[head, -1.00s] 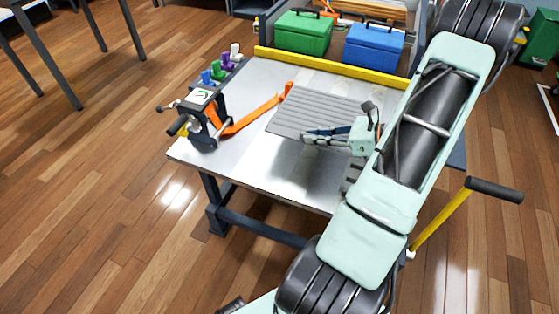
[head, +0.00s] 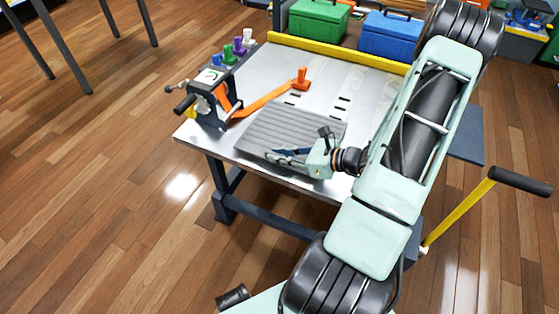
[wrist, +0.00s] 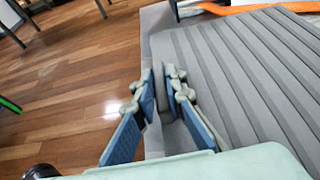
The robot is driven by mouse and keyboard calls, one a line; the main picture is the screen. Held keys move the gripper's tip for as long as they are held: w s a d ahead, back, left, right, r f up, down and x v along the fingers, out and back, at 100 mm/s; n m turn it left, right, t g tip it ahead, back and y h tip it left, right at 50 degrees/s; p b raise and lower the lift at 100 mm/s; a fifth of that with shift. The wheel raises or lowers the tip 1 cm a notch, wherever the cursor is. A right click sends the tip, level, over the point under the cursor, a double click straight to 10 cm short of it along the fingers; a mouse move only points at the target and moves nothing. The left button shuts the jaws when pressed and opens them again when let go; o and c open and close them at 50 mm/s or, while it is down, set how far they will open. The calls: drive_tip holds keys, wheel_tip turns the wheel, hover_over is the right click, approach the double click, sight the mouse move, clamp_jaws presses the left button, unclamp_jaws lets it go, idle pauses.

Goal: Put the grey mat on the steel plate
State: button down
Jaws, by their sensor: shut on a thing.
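The grey mat (head: 290,128) is a flat ribbed slab over the front part of the steel plate (head: 345,75), the silver tabletop. It lies close to the plate's front edge; I cannot tell whether it touches the plate all over. My gripper (head: 280,154) is at the mat's front side, shut on it. In the wrist view the blue-padded fingers of my gripper (wrist: 165,88) pinch a grey part at the border of the mat (wrist: 240,75), and wooden floor shows beyond that border. The mat's underside is hidden.
An orange strap (head: 265,101) runs from a dark clamp device (head: 212,103) at the left to an orange hook behind the mat. Dark slots (head: 341,102) show in the plate. A yellow bar (head: 335,52), a green box (head: 318,22) and a blue box (head: 390,34) stand at the back.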

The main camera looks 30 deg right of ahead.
drive_tip(key=shift+d+f, duration=0.1)
drive_tip(key=shift+f, duration=0.9)
drive_tip(key=c, duration=2)
unclamp_jaws()
drive_tip(key=shift+o, duration=0.2)
drive_tip(key=shift+s+d+r, duration=0.2)
drive_tip(key=shift+d+r, duration=0.05)
drive_tip(key=p+v, duration=0.2)
drive_tip(key=v, duration=0.9)
drive_tip(key=shift+s+r, duration=0.1)
drive_tip(key=shift+s, duration=0.1)
drive_tip(key=shift+a, duration=0.1)
